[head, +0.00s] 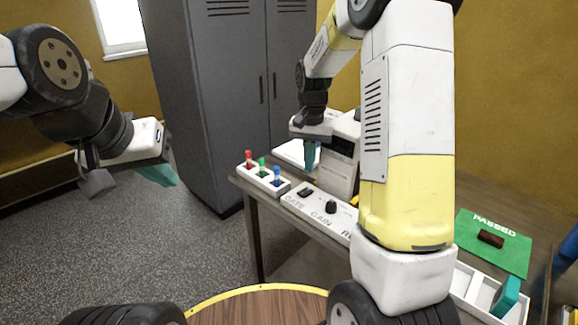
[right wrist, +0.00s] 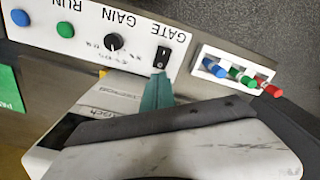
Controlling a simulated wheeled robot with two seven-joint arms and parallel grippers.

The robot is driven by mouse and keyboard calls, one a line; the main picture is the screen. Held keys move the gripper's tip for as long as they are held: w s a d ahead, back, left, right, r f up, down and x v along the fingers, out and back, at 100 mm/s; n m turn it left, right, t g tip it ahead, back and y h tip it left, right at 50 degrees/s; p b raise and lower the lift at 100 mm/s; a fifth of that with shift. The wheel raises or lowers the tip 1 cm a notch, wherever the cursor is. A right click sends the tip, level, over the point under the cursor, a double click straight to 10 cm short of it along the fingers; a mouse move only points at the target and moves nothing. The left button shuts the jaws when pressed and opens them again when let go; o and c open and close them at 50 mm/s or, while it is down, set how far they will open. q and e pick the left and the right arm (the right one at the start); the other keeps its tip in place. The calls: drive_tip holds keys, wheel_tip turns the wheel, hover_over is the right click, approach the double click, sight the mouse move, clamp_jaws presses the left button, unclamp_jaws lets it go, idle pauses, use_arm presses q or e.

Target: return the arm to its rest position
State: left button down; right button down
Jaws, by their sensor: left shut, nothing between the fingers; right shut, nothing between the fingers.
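My right arm comes down from the upper right in the head view. Its gripper (head: 311,155) points downward with teal fingers shut and empty, in front of a white machine (head: 338,176) with a dark display. In the right wrist view the shut teal fingers (right wrist: 157,92) appear close to the black GATE switch (right wrist: 163,58); contact cannot be told. My left gripper (head: 158,174) is at the left of the head view, teal fingers shut and empty, over the floor and away from the table.
A white panel (head: 316,210) bears GATE and GAIN controls. A white rack (head: 263,181) holds red, green and blue pieces. A green PASSED mat (head: 510,256) bears a brown block (head: 490,238). A white tray (head: 465,282) is at right. A grey cabinet (head: 205,100) stands behind.

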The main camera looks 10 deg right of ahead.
drive_tip(key=s+r+n+t+y, duration=0.2)
drive_tip(key=s+r+t, duration=0.1)
drive_tip(key=s+r, duration=0.95)
drive_tip(key=s+a+r+n+t, duration=0.2)
drive_tip(key=s+n+t, duration=0.1)
drive_tip(key=s, duration=0.8)
drive_tip(key=shift+s+r, duration=0.3)
drive_tip(key=shift+a, duration=0.1)
